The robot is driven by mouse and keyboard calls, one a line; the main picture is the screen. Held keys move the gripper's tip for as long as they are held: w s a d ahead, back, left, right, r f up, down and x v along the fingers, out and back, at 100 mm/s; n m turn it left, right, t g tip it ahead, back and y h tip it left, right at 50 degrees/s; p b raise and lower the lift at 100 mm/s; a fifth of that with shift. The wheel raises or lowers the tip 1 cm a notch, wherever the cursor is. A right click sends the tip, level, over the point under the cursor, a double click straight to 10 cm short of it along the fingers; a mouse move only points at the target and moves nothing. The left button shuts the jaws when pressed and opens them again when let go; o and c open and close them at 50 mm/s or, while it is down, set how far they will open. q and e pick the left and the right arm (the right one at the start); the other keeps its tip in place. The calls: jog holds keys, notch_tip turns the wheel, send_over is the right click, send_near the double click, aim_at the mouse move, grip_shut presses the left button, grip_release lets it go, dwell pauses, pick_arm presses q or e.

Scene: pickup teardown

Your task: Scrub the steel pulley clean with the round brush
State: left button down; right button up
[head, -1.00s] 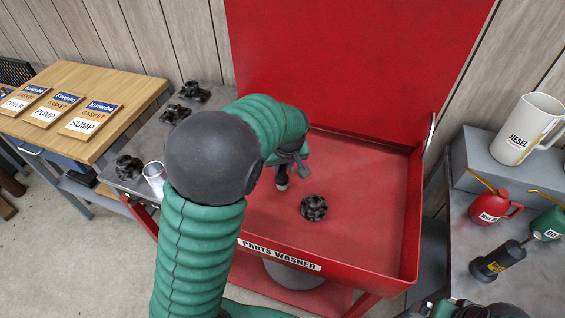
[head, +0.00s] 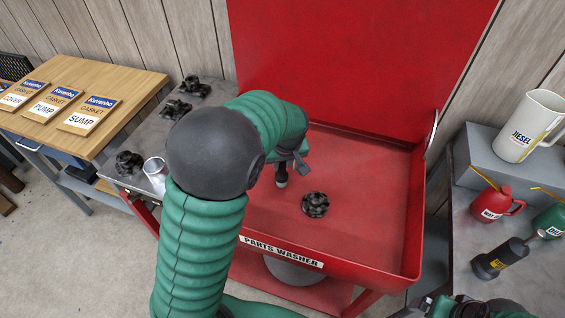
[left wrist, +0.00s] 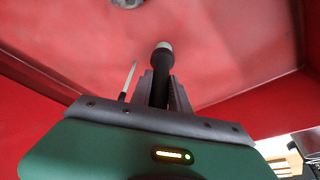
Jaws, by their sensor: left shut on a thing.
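The pulley (head: 315,204), a dark, blackened toothed round part, lies on the floor of the red parts washer (head: 365,185). Its edge shows at the top of the left wrist view (left wrist: 127,2). My left gripper (head: 284,165) is over the basin, to the left of and behind the pulley. It is shut on the round brush (left wrist: 161,75), which has a black handle and a pale round tip. The brush tip (head: 281,183) points down and is apart from the pulley. Part of my right arm shows at the bottom right edge; its fingers cannot be made out.
Several dark parts (head: 130,163) and a metal can (head: 155,170) stand on the grey bench to the left. Gasket boxes (head: 90,115) lie on a wooden table. A jug (head: 528,125) and oil cans (head: 493,204) stand right.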

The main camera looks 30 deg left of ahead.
pick_arm(q)
notch_tip(320, 180, up, 10)
jog(key=p, duration=0.8)
jog(key=shift+p, duration=0.35)
jog(key=shift+d, duration=0.1)
